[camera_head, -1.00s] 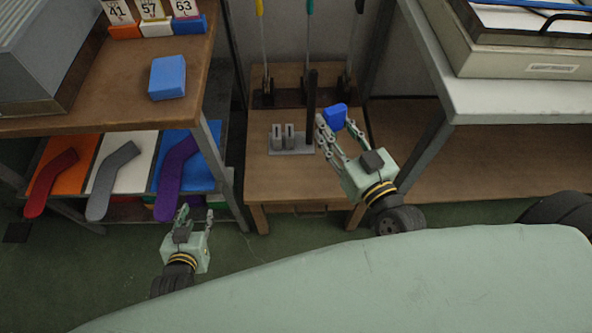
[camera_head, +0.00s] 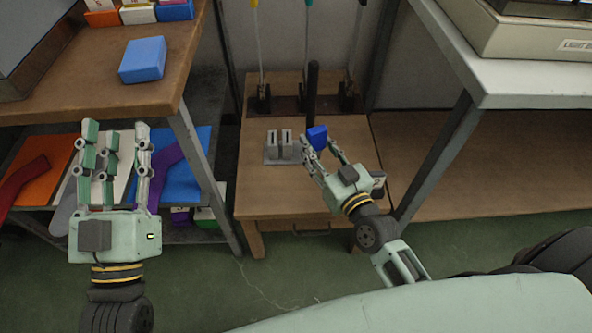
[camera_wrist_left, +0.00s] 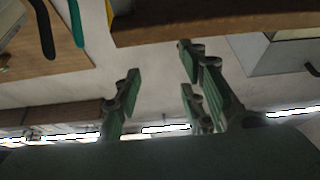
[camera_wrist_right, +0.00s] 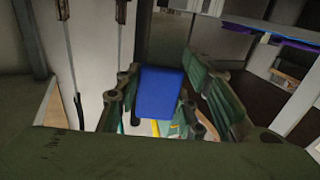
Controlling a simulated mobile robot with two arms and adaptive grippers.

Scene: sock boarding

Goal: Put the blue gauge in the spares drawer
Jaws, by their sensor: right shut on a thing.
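A dark blue block (camera_head: 317,136), which looks like the blue gauge, is held in my right gripper (camera_head: 322,152) above the small wooden table (camera_head: 255,200). It also shows between the fingers in the right wrist view (camera_wrist_right: 159,92). A front panel (camera_head: 300,227) under the tabletop looks like a drawer, shut; I cannot tell whether it is the spares drawer. My left gripper (camera_head: 115,160) is open and empty, raised in front of the left shelf. Its spread fingers show in the left wrist view (camera_wrist_left: 160,100).
A grey stand (camera_head: 283,152) with two upright grey pieces is on the small table, beside a dark post (camera_head: 312,95). A lighter blue block (camera_head: 142,60) lies on the left tabletop. A white table (camera_head: 510,75) stands at right.

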